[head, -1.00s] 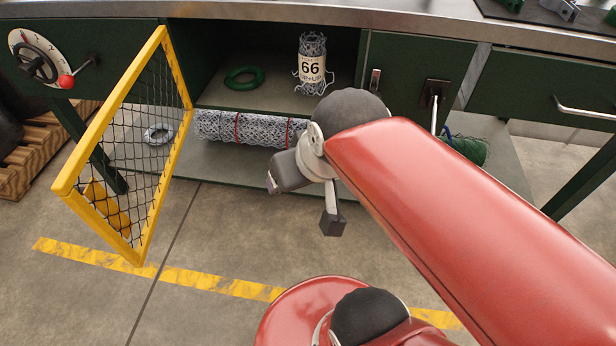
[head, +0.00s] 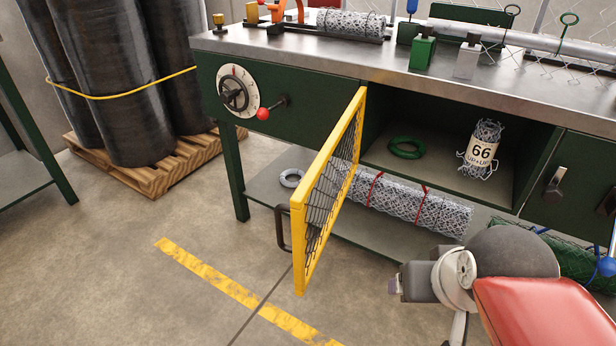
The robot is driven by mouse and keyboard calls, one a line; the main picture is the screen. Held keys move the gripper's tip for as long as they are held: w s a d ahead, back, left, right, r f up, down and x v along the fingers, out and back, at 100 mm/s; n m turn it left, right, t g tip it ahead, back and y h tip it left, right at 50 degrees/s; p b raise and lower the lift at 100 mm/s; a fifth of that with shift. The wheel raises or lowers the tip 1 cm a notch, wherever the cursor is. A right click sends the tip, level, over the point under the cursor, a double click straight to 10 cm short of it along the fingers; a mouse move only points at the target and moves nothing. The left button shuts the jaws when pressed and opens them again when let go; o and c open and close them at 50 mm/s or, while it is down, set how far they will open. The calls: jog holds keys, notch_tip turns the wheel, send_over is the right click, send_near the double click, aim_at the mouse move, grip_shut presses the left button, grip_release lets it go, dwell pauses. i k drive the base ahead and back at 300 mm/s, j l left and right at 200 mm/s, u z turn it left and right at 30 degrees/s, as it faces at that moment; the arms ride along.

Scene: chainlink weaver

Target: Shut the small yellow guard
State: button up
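The small yellow guard (head: 300,250) is a yellow-framed panel with dark wire mesh. It stands swung open, sticking out from the front of the green bench beside an open compartment. A dark handle (head: 282,228) is on its outer left face. The wrist end of my arm (head: 425,280) is at the lower right, to the right of the guard and apart from it in the picture. My gripper's fingers are not visible; the bottom edge cuts off that part, so I cannot tell whether it is open or shut.
The compartment holds a green ring (head: 406,147) and a wire-mesh roll labelled 66 (head: 482,150). A mesh roll (head: 400,200) lies on the lower shelf. A dial (head: 238,90) and a red-knobbed lever (head: 263,113) are on the bench front. Floor left of the guard is clear.

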aim_at(298, 209)
jog(key=k+j+z, duration=0.1)
jog(key=j, duration=0.25)
jog(key=j+z, duration=0.1)
jog(key=j, duration=0.2)
jog(key=k+j+z, duration=0.1)
jog(key=j, duration=0.25)
jog(key=k+j+z, duration=0.1)
jog(key=k+j, duration=0.1)
jog(key=j, duration=0.1)
